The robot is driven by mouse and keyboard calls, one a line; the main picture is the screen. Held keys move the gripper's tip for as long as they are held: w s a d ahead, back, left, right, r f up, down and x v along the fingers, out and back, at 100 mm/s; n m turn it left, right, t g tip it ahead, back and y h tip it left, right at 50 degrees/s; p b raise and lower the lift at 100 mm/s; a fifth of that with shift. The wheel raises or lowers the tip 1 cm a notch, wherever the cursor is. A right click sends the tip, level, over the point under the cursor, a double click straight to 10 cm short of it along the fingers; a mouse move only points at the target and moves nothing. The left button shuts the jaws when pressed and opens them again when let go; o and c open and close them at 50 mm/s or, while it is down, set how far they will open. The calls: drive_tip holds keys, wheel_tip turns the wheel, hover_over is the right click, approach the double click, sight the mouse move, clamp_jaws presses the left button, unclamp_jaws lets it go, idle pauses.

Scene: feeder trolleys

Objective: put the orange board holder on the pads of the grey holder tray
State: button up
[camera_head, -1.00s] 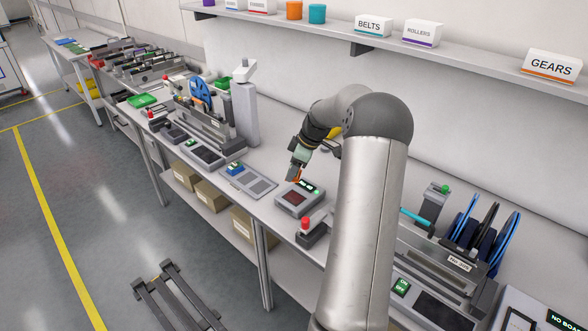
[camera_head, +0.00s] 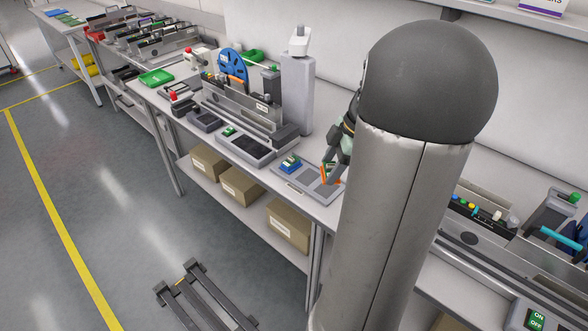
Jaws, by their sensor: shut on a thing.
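My gripper (camera_head: 331,170) is at the right part of the grey holder tray (camera_head: 293,185), partly hidden behind my own arm. It is shut on the orange board holder (camera_head: 326,174), of which only a small orange part shows. The holder is over or close to the tray's right-hand pads; I cannot tell whether it touches them. A blue holder with a green board (camera_head: 290,164) sits on the tray's left end. A darker grey pad (camera_head: 308,178) shows bare in the tray's middle.
A feeder machine with a dark plate (camera_head: 243,148) and a tall grey column (camera_head: 292,95) stand left of the tray. Cardboard boxes (camera_head: 289,228) lie on the shelf below. My arm hides the bench right of the tray.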

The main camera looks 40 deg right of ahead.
drive_tip(key=w+d+f+p, duration=0.2)
drive_tip(key=w+f+p, duration=0.15)
drive_tip(key=w, duration=0.45)
hover_over(304, 177)
drive_tip(key=s+d, duration=0.1)
drive_tip(key=s, duration=0.1)
drive_tip(key=f, duration=0.5)
drive_tip(key=shift+w+f+p, duration=0.15)
drive_tip(key=shift+w+p, duration=0.1)
drive_tip(key=shift+p, duration=0.05)
drive_tip(key=shift+w+d+f, duration=0.1)
drive_tip(key=shift+w+f, duration=0.15)
drive_tip(key=shift+f, duration=0.15)
drive_tip(key=shift+w+f+p, duration=0.15)
drive_tip(key=shift+f+p, duration=0.2)
drive_tip(key=shift+f, duration=1.3)
drive_tip(key=shift+f, duration=0.2)
drive_tip(key=o, duration=1)
